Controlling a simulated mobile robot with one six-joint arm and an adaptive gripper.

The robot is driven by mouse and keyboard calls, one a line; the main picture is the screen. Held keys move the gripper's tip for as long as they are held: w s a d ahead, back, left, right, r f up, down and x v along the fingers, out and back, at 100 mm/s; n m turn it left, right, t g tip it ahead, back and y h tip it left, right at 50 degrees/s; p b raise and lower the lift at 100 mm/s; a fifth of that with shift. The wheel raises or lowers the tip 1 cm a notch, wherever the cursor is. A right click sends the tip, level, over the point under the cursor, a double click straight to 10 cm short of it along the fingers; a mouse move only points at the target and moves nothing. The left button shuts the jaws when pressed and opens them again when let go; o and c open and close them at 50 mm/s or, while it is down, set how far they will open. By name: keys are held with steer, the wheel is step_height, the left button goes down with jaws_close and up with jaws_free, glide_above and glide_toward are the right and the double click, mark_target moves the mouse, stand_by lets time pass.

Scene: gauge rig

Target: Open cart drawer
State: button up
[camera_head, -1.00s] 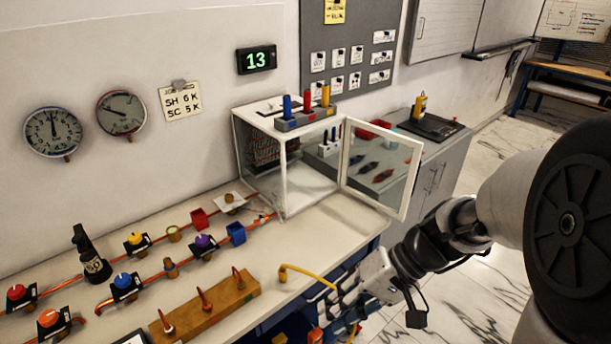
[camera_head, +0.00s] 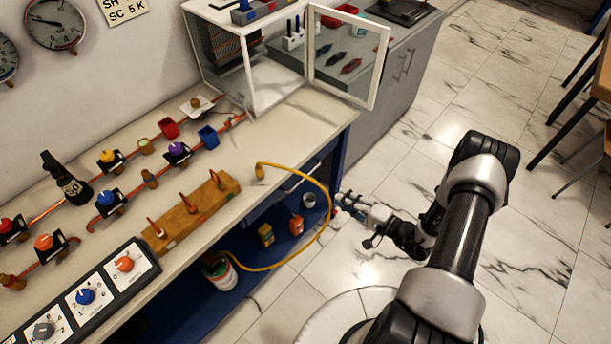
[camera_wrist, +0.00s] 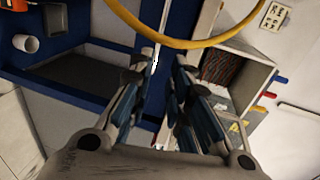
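The blue drawer unit (camera_head: 322,168) stands under the right end of the bench, with a pale bar handle (camera_head: 291,185) on its front. The drawer looks shut, though its front is partly in shadow. My gripper (camera_head: 340,203) is in front of this end of the bench, apart from the handle. In the wrist view my gripper (camera_wrist: 160,65) has its two fingers apart with nothing held between them. A thin pale bar, perhaps the handle, shows beyond the left fingertip. The blue frame (camera_wrist: 72,52) fills the left of the wrist view.
A yellow hose (camera_head: 325,225) loops from the bench top past my gripper and crosses the top of the wrist view (camera_wrist: 185,42). A white cup (camera_head: 309,200) and orange items (camera_head: 296,226) sit on the blue lower shelf. Open marble floor (camera_head: 400,160) lies to the right.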

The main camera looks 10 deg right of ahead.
mark_target(305, 176)
steer(key=b+x, duration=0.4)
steer(key=x, duration=1.3)
steer(key=shift+a, duration=0.15)
steer(key=shift+c, duration=0.2)
jaws_close()
